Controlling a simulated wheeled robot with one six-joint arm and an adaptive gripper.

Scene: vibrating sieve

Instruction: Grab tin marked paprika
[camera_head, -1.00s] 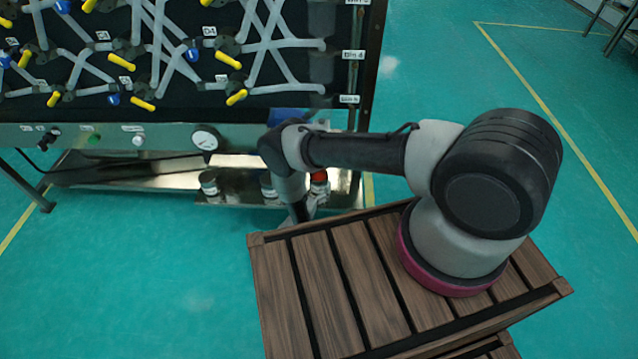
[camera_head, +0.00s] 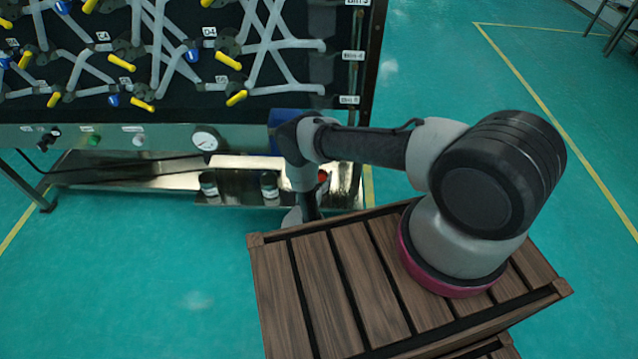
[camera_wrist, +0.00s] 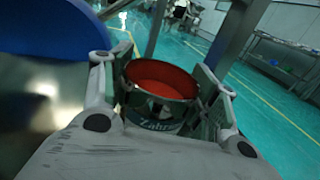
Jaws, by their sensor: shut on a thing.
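A round tin with an open top and red contents (camera_wrist: 160,80) stands between the fingers of my gripper (camera_wrist: 162,92) in the wrist view. The gripper is shut on this tin. Its pale label (camera_wrist: 160,125) shows only part of a word, like "Zahr", and the word paprika cannot be read. In the head view, only a bit of the tin's red top (camera_head: 323,176) shows beside my arm, at the right end of the metal ledge. My wrist hides the rest of it and the fingers there.
Two other dark tins with pale labels, one (camera_head: 209,185) at left and one (camera_head: 269,186) nearer, stand on the metal ledge (camera_head: 237,196). A blue part (camera_wrist: 60,28) is close to the left finger. A pressure gauge (camera_head: 206,139) sits above the ledge.

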